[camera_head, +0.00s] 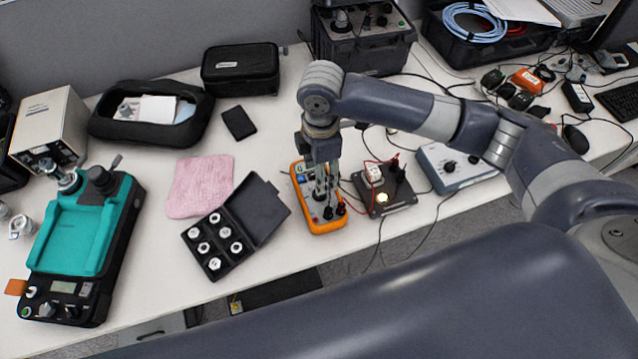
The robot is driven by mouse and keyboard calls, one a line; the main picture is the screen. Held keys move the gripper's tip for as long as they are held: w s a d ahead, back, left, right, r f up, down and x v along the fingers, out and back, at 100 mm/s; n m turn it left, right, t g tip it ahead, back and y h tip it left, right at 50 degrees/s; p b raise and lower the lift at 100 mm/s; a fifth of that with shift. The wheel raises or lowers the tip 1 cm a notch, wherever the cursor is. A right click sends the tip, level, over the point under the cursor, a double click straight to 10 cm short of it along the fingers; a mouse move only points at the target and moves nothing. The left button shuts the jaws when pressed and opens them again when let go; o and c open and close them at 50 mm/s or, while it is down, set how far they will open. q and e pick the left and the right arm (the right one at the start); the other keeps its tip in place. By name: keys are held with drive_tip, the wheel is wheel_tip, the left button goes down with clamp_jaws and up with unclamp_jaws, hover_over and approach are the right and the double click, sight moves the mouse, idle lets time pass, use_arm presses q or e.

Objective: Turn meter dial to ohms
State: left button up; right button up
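The meter (319,223) is an orange handheld multimeter lying on the white table, right of the middle of the picture. My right gripper (327,198) comes down over it from above, with its fingers pointing down at the middle of the meter's face. The fingers and wrist cover the dial, so its setting cannot be read. I cannot tell whether the fingertips touch the dial or how far apart they are. Black plugs show at the meter's lower right. My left gripper is not in view.
A black board with a lit lamp (384,190) and red and black leads stands close right of the meter. An open black case of metal parts (262,207) lies close left. A pink cloth (200,186) and a teal-topped device (75,240) are further left.

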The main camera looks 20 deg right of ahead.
wheel_tip(320, 180, down, 8)
drive_tip(key=shift+r, duration=0.1)
drive_tip(key=shift+w, duration=0.1)
drive_tip(key=shift+c, duration=0.5)
drive_tip(key=c, duration=1)
